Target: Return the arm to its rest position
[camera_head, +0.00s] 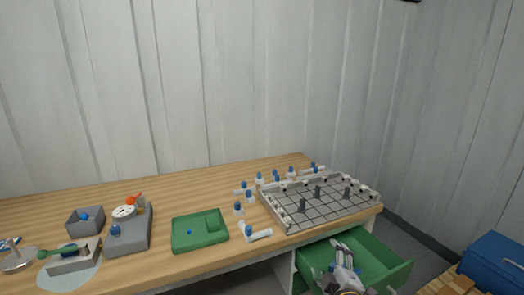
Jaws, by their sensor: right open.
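My right gripper (345,268) is low in the head view, over or inside the open green drawer (389,270) at the right end of the desk. Its jaws are open. I cannot tell whether the pale and dark shapes around its fingers are all gripper parts or also small things in the drawer. My left gripper is not in view.
A grey gridded tray (332,210) with dark posts stands on the wooden desk (165,187). Beside it are several small blue-capped vessels (239,208), a green tray (186,246), a grey box (72,219) and a dial device (124,212). A blue box (495,262) stands at far right.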

